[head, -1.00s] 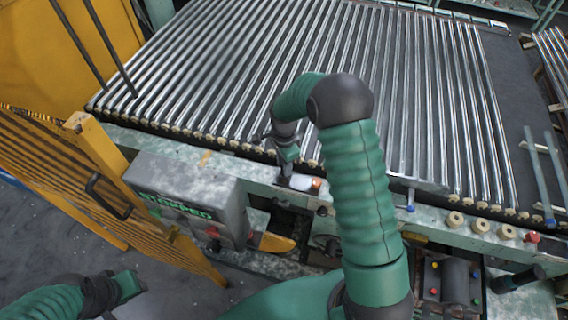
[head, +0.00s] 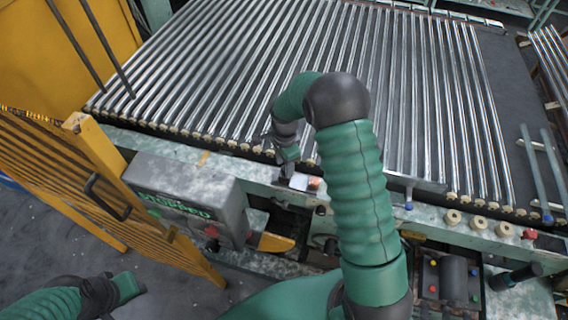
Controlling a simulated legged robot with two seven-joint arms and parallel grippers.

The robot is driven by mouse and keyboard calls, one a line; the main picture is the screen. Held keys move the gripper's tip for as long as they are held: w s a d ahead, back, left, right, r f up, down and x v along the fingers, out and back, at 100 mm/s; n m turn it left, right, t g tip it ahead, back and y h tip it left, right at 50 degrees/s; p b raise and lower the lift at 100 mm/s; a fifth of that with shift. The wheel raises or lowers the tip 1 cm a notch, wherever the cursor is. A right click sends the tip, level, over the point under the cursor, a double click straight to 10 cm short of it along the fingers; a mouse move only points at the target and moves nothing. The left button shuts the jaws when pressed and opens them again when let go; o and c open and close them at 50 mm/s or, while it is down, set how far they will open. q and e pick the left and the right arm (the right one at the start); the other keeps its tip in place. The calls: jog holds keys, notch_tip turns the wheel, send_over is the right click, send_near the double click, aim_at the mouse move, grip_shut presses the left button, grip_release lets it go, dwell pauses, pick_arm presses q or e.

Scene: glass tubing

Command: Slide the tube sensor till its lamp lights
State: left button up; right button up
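My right gripper (head: 287,172) is at the machine's front rail, beside a small whitish block with an orange-lit spot (head: 313,183), which looks like the tube sensor (head: 299,181). The fingertips point down and are small and partly dark, so I cannot tell whether they are shut on it. Many glass tubes (head: 330,80) lie side by side on the bed behind the rail. My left gripper (head: 128,287) is at the lower left over the floor, away from the machine; its fingers are not clear.
A grey box (head: 185,195) with green "STOPPED" lettering stands left of the sensor. A yellow slatted gate (head: 100,180) is at the left. Cream rollers (head: 479,223) and a red button (head: 529,234) sit on the rail at the right.

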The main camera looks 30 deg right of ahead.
jog(key=shift+w+r, duration=0.1)
jog(key=shift+r, duration=0.1)
notch_tip(320, 180, up, 16)
jog(key=b, duration=0.2)
jog(key=shift+r, duration=0.2)
jog(key=f, duration=1.6)
jog(key=shift+s+f, duration=0.2)
jog(key=shift+f, duration=0.05)
jog(key=shift+d+f, duration=0.1)
jog(key=shift+f, duration=0.2)
